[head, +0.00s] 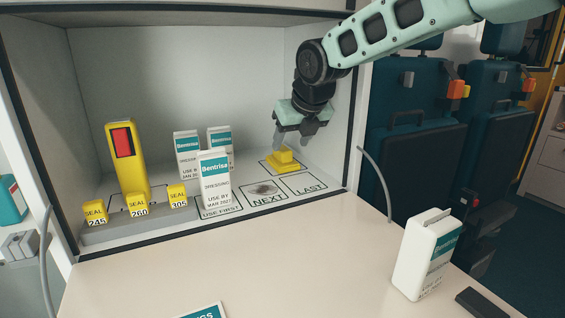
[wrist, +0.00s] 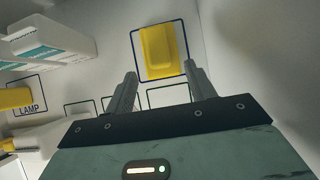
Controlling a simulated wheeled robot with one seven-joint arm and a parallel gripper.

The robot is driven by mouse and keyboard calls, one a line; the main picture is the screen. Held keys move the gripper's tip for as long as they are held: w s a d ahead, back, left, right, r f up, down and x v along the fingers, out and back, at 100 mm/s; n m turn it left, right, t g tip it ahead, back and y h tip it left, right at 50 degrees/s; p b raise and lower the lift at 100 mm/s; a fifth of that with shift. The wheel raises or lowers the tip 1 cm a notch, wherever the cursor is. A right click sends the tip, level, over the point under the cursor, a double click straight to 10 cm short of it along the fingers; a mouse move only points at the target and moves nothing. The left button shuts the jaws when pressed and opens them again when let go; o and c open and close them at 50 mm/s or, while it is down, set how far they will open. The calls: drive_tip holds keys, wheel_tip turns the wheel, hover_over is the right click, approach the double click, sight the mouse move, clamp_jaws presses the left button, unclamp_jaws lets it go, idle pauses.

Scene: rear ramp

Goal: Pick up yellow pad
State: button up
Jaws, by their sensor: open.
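The yellow pad (head: 283,160) sits on the shelf floor inside the cabinet, near its right wall, in an outlined square behind the NEXT and LAST marks. It has a raised middle part. It also shows in the wrist view (wrist: 162,52), inside a dark blue outline, beyond my fingertips. My gripper (head: 292,145) hangs above the pad, pointing down, with its fingers apart and empty. In the wrist view my gripper (wrist: 163,78) has one finger on either side of the pad's near end, apart from it as far as I can tell.
White Bentrisa boxes (head: 215,181) stand left of the pad. A yellow post (head: 127,160) and several yellow seal tags (head: 138,206) stand further left. The cabinet's right wall (head: 320,100) is close to my gripper. A white bottle-like pack (head: 425,254) stands on the counter, whose middle is mostly clear.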

sight(283, 148)
drive_tip(key=shift+w+a, duration=0.25)
drive_tip(key=shift+w, duration=0.35)
drive_tip(key=shift+w+a, duration=0.25)
drive_tip(key=shift+w, duration=0.35)
drive_tip(key=b+x, duration=0.1)
drive_tip(key=x, duration=0.4)
drive_tip(key=shift+b, duration=0.4)
drive_tip(key=c, duration=0.7)
wheel_tip(283, 148, up, 4)
drive_tip(key=p, duration=0.5)
drive_tip(key=shift+r+p, duration=0.15)
drive_tip(key=shift+p, duration=0.15)
drive_tip(key=s+b, duration=0.1)
drive_tip(key=s, duration=0.1)
drive_tip(key=s+b, duration=0.1)
drive_tip(key=s, duration=0.1)
drive_tip(key=s+a+f+b, duration=0.1)
drive_tip(key=s, duration=0.1)
drive_tip(key=shift+s, duration=0.15)
drive_tip(key=s+a, duration=0.1)
drive_tip(key=s, duration=0.7)
drive_tip(key=s+a+b, duration=0.1)
drive_tip(key=s+a, duration=0.1)
drive_tip(key=s, duration=0.6)
drive_tip(key=s+a+b, duration=0.1)
drive_tip(key=s+a, duration=0.1)
drive_tip(key=s, duration=0.7)
drive_tip(key=shift+s+r, duration=0.1)
